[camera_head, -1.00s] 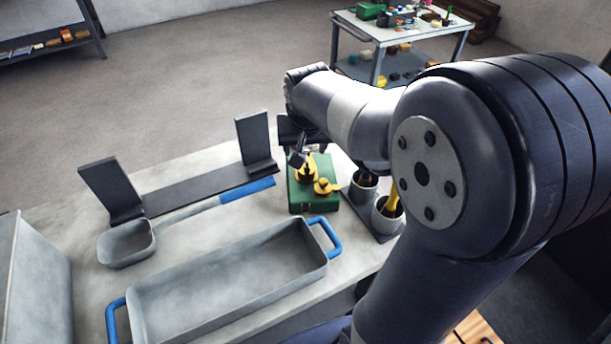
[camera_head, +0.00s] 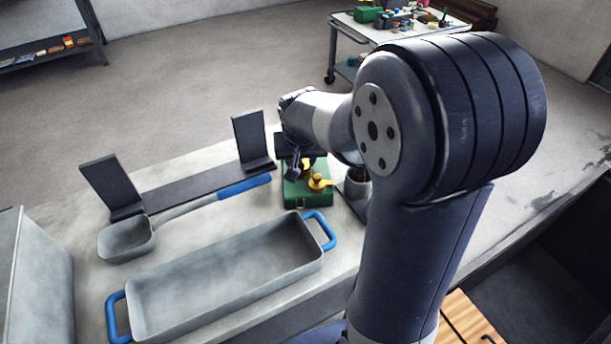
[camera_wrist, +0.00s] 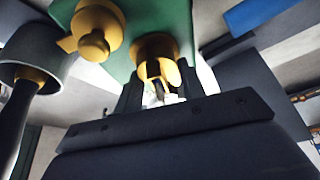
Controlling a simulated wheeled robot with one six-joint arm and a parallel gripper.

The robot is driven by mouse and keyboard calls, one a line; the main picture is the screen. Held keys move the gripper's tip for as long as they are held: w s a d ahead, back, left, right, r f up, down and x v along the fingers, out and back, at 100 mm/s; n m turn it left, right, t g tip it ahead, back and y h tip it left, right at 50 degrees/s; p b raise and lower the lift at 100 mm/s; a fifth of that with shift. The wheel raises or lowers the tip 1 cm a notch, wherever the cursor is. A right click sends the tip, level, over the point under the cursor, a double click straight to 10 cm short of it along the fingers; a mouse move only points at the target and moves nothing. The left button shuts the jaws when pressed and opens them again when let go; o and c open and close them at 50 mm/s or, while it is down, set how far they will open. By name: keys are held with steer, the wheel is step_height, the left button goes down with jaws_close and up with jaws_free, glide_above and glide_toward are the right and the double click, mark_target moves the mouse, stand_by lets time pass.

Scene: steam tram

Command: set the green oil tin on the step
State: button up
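The green oil tin (camera_head: 293,200) stands upright on the grey bench top (camera_head: 185,237), with yellow fittings on its top. My gripper (camera_head: 301,172) is right over the tin, pointing down. In the wrist view, its dark fingers (camera_wrist: 160,84) stand apart on either side of one yellow fitting (camera_wrist: 153,47). Firm contact does not show. The green top of the tin (camera_wrist: 172,18) and a second yellow fitting (camera_wrist: 94,45) show beyond. I cannot single out the step for sure.
A grey cup (camera_head: 357,186) stands close right of the tin. A trough with blue handles (camera_head: 160,311) lies in front. A blue-handled ladle (camera_head: 125,241) and a dark rack (camera_head: 190,187) are to the left. A cluttered trolley (camera_head: 345,30) stands behind.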

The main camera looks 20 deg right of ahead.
steer(key=shift+w+d, duration=0.1)
steer(key=shift+w, duration=0.05)
jaws_close()
steer(key=shift+r, duration=0.15)
